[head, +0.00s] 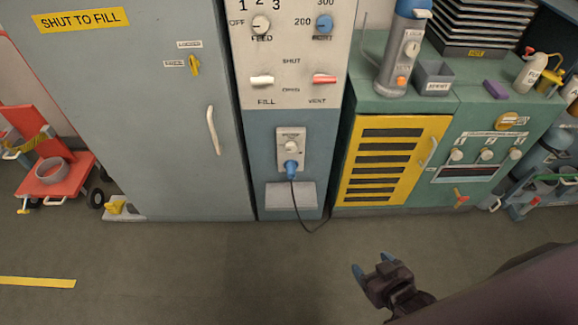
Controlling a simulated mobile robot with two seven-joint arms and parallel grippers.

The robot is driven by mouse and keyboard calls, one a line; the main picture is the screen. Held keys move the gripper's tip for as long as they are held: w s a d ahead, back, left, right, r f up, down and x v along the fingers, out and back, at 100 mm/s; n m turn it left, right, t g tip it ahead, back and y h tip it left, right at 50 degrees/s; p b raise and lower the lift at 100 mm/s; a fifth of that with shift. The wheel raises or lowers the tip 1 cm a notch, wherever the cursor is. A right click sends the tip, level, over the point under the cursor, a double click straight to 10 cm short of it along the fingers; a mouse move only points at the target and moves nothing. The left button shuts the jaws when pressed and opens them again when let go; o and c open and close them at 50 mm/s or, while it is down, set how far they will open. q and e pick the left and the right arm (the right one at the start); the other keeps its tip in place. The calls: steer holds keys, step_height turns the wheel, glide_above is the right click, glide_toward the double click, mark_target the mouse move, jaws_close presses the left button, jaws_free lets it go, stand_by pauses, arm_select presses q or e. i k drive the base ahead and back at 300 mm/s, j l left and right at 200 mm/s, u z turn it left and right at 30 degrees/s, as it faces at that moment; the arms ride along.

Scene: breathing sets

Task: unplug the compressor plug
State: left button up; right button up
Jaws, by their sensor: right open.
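The blue compressor plug (291,168) sits in the lower part of a pale socket plate (290,142) on the blue panel below the fill controls. A black cord (302,212) hangs from the plug and curves right along the floor edge. My right gripper (371,264) is below and to the right of the plug, well apart from it, over the floor. Its blue-tipped fingers are apart and nothing is between them. My left gripper is not in view.
A small grey ledge (291,195) is just below the plug. A grey cabinet (150,120) stands left, and a green bench (400,108) with a yellow louvred door (392,160) stands right. A red hand cart (45,165) is far left. The floor in front is clear.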

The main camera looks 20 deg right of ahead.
mark_target(290, 167)
steer(key=z, duration=0.7)
steer(key=i+j+z, duration=0.1)
steer(key=j+z, duration=0.8)
steer(key=j, duration=0.7)
steer(key=j+z, duration=0.15)
steer(key=j, duration=0.65)
steer(key=k, duration=0.05)
